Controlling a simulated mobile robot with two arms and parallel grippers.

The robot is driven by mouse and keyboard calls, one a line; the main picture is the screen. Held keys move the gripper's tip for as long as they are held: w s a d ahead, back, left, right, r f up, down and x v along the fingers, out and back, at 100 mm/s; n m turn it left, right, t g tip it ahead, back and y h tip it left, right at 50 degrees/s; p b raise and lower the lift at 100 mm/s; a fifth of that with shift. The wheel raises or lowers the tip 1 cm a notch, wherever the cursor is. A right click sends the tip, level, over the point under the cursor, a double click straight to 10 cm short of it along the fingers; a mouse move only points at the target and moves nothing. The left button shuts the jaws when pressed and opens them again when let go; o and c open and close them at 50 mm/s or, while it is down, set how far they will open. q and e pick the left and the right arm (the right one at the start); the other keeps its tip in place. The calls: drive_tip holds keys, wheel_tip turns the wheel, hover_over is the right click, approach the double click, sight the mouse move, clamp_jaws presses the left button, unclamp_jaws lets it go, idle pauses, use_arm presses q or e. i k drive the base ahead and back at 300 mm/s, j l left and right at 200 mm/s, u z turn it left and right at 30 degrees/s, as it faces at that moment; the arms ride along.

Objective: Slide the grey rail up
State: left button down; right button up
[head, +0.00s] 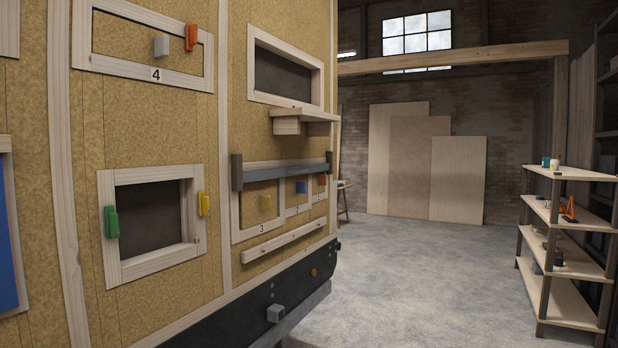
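The grey rail (287,172) is a long horizontal bar across the top part of a wooden frame on the trailer wall. It spans between a dark grey upright guide (237,172) on the left and another at its right end (329,164). Neither of my grippers is in view.
A wooden shelf (318,115) juts out above the rail, below a dark window opening (283,76). A wooden strip (284,243) lies below the frame. A shelving rack (565,205) stands at the right. The concrete floor (430,270) between is clear.

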sight(250, 176)
drive_tip(key=i+l, duration=0.25)
drive_tip(key=i, duration=0.4)
drive_tip(key=i+l+z, duration=0.1)
drive_tip(key=i+l, duration=0.2)
drive_tip(key=i, duration=0.3)
drive_tip(key=i+l, duration=0.2)
drive_tip(key=i, duration=0.45)
drive_tip(key=i+l+z, duration=0.1)
drive_tip(key=i, duration=0.55)
drive_tip(key=i+l, duration=0.25)
drive_tip(key=i, duration=0.4)
